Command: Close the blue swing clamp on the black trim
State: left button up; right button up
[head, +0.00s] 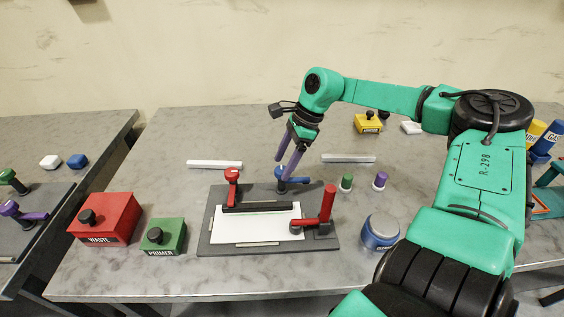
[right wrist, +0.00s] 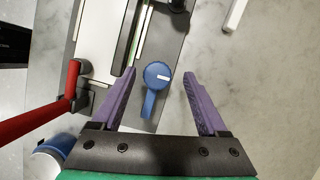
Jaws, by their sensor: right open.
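The blue swing clamp (head: 297,180) stands at the back edge of the grey fixture plate (head: 212,232). Its arm points right in the head view, beside the black trim (head: 257,208) and not over it. The trim lies along the back of a white panel (head: 262,223). My right gripper (head: 283,170) is open, its purple fingers angled down over the blue clamp. In the right wrist view the blue clamp (right wrist: 157,74) sits between the open fingertips (right wrist: 160,73), its arm pointing toward the palm. My left gripper is not in view.
A red clamp (head: 232,188) stands at the trim's left end and another red clamp (head: 326,210) at the plate's right. Pale bars (head: 215,164) lie behind. Red (head: 108,217) and green (head: 163,236) boxes stand left.

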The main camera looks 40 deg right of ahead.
jog(key=shift+s+a+f, duration=0.15)
jog(key=shift+a+f, duration=0.1)
jog(key=shift+f, duration=0.25)
grip_shut()
jog(key=shift+r, duration=0.1)
dwell(1.0)
